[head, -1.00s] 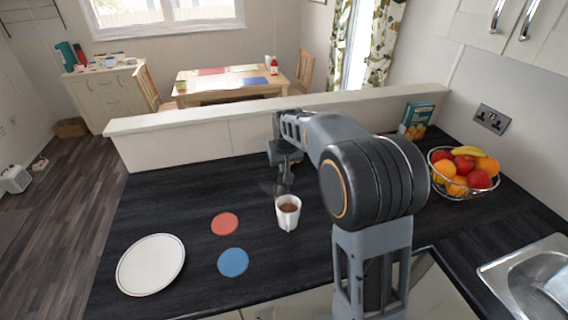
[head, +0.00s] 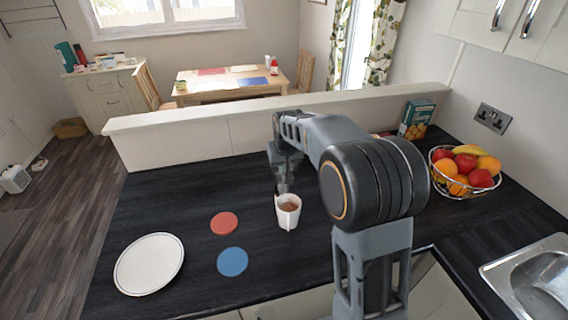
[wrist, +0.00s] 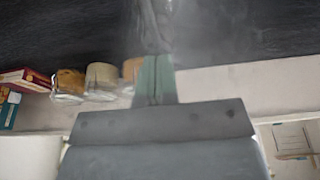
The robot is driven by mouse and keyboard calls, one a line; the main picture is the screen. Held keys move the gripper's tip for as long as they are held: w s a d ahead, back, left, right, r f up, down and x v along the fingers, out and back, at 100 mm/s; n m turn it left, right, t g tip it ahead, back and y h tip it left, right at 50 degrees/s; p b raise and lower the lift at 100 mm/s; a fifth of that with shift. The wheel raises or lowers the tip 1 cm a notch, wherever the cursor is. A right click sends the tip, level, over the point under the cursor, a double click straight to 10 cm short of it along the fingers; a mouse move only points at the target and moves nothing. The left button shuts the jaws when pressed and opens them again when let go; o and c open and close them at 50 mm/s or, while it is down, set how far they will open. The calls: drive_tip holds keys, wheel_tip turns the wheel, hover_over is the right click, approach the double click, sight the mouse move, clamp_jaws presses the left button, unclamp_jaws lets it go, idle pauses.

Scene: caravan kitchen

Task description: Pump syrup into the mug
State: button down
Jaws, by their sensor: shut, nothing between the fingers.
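The white mug (head: 289,216) stands upright on the dark worktop, with brown contents visible inside. My gripper (head: 282,189) is shut and empty, pointing down just behind the mug's rim in the head view; whether it touches anything is unclear. In the wrist view its closed greenish fingers (wrist: 155,62) end beside a faint, clear, blurred shape against the dark worktop. I cannot tell whether that shape is the syrup bottle or its pump. No syrup bottle shows clearly in the head view; my arm and gripper cover that area.
A red disc (head: 224,223), a blue disc (head: 233,262) and a white plate (head: 149,264) lie left of the mug. A fruit basket (head: 465,190) and a carton (head: 416,119) stand right. A low wall (head: 190,138) bounds the back. Jars (wrist: 100,80) show in the wrist view.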

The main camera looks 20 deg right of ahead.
wheel_tip(320, 180, up, 4)
drive_tip(key=shift+r+p, duration=0.1)
drive_tip(key=shift+p, duration=1.1)
drive_tip(key=b+v, duration=0.2)
drive_tip(key=v, duration=0.7)
drive_tip(key=shift+s, duration=0.15)
drive_tip(key=shift+b, duration=0.45)
drive_tip(key=shift+r+b, duration=0.9)
drive_tip(key=shift+b, duration=0.05)
